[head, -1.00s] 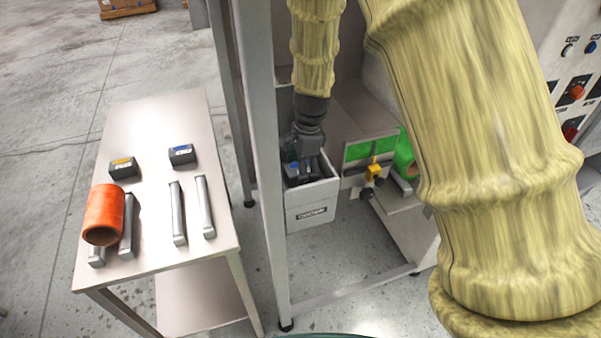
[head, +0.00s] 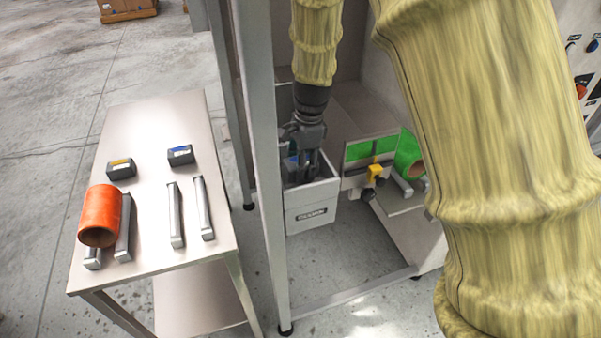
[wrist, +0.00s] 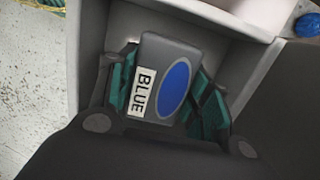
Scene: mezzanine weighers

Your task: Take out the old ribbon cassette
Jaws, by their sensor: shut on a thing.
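A dark grey ribbon cassette with a white "BLUE" label and a blue oval (wrist: 160,82) sits in the open white box of the machine (head: 312,217). In the head view only a bit of blue shows beside the fingers. My gripper (head: 303,176) points down into the box and is shut on this cassette. In the wrist view its green-padded fingers (wrist: 165,95) press the cassette from both sides. The cassette's lower part is hidden in the box.
The steel side table (head: 150,120) also holds an orange roll (head: 99,216) and several grey bars (head: 176,215). A frame post (head: 262,150) stands between table and box. Right of the box are a green label strip (head: 370,148), a yellow clamp (head: 375,172) and a green roll (head: 408,155).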

